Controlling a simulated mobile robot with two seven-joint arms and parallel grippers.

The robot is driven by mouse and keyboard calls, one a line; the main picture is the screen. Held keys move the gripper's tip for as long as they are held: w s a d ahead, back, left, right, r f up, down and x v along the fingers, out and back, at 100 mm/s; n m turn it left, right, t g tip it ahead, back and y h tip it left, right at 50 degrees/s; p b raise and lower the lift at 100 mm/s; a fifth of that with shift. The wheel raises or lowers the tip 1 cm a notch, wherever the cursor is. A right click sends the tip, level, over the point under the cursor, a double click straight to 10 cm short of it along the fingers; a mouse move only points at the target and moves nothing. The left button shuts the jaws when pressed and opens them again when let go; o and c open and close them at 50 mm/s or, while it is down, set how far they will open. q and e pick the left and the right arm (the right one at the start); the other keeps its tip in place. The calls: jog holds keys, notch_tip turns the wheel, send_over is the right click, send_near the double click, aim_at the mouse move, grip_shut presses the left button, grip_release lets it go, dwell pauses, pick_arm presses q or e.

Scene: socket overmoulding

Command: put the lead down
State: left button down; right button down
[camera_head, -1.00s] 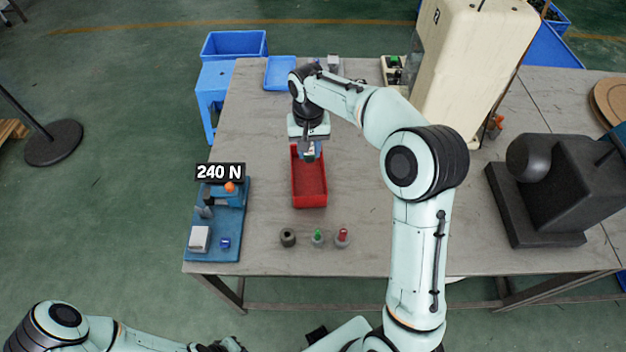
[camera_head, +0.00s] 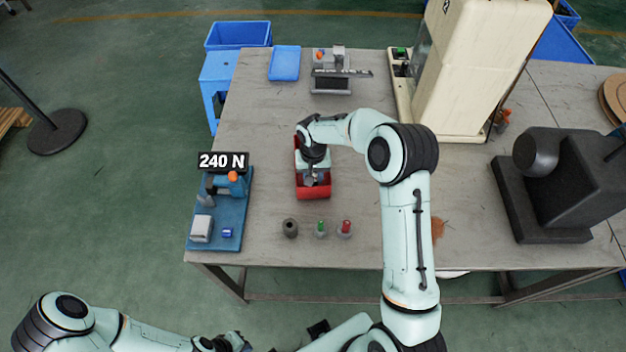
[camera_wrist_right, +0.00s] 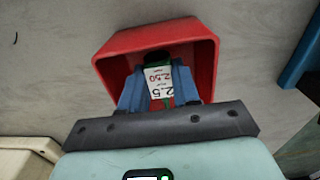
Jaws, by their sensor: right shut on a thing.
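The lead (camera_wrist_right: 158,82) shows in the right wrist view as a white printed tag with green and dark parts, between the blue fingers. My right gripper (camera_wrist_right: 160,92) is shut on it. In the head view my right gripper (camera_head: 314,180) is over or in the red bin (camera_head: 313,193) and hides most of its inside. The red bin's wall (camera_wrist_right: 207,50) surrounds the fingertips in the wrist view. I cannot tell whether the lead touches the bin floor. My left gripper (camera_head: 228,344) is low at the bottom edge, away from the table, its jaws unclear.
A blue fixture (camera_head: 230,241) labelled 240 N stands at the table's left edge. A grey pot (camera_head: 290,228), a green-topped piece (camera_head: 320,228) and a red-topped piece (camera_head: 345,228) stand before the bin. A blue tray (camera_head: 285,63) and a grey device (camera_head: 331,83) lie behind; a cream machine (camera_head: 470,70) stands right.

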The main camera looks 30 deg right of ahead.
jog(key=shift+f, duration=1.25)
jog(key=shift+f, duration=0.15)
jog(key=c, duration=0.8)
grip_release()
notch_tip(320, 180, up, 12)
jog(key=shift+r, duration=0.2)
